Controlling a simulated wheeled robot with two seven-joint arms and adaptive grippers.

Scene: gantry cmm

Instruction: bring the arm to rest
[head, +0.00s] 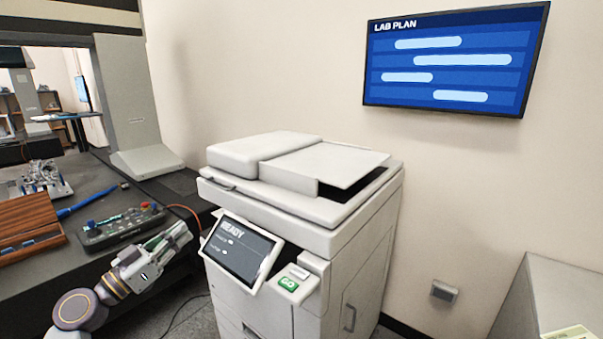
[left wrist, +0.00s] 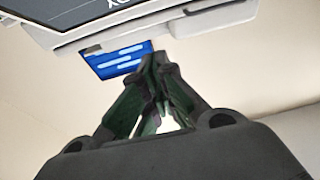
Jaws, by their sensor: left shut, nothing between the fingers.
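My left arm comes in at the lower left of the head view, and its left gripper (head: 178,236) is beside the printer's left side, above the floor gap between the dark table and the printer. In the left wrist view the fingers of the left gripper (left wrist: 160,62) meet at their tips, shut with nothing between them. The printer (head: 318,205) stands upright by the wall. Its tilted screen (head: 240,250) reads READY, and a green GO button (head: 289,284) sits to the right of it. My right gripper is not in view.
The dark table (head: 40,285) on the left carries a control pendant (head: 122,226), a brown wooden box (head: 28,222) and a metal fixture (head: 42,178). A grey machine column (head: 128,95) stands behind. A wall screen (head: 455,60) hangs at upper right. A grey cabinet (head: 560,290) is at lower right.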

